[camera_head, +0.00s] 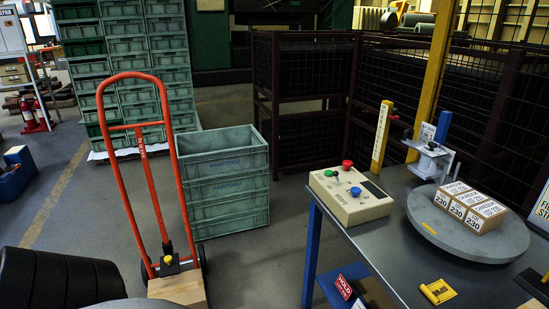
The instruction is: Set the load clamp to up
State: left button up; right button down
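No part is labelled as the load clamp, and I cannot tell for certain which fitting it is. A small black fitting with a yellow knob (168,261) sits low on the red hand truck (104,108), just above a wooden block or box (178,288). Its setting is too small to read. A grey-white clamp-like device (430,160) with a blue upright piece (443,126) stands at the back of the metal table (402,258). Neither of my grippers is in view.
A control box (350,201) with coloured knobs sits on the table's left corner. A round grey turntable (468,236) carries labelled cartons (470,208). Stacked green crates (224,178) stand right of the hand truck. Black tyres (62,280) fill the lower left. Floor (250,262) is clear between truck and table.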

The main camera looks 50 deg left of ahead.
aim_at(168, 260)
jog(key=u, duration=2.15)
jog(key=i, duration=2.2)
jog(key=u, duration=0.7)
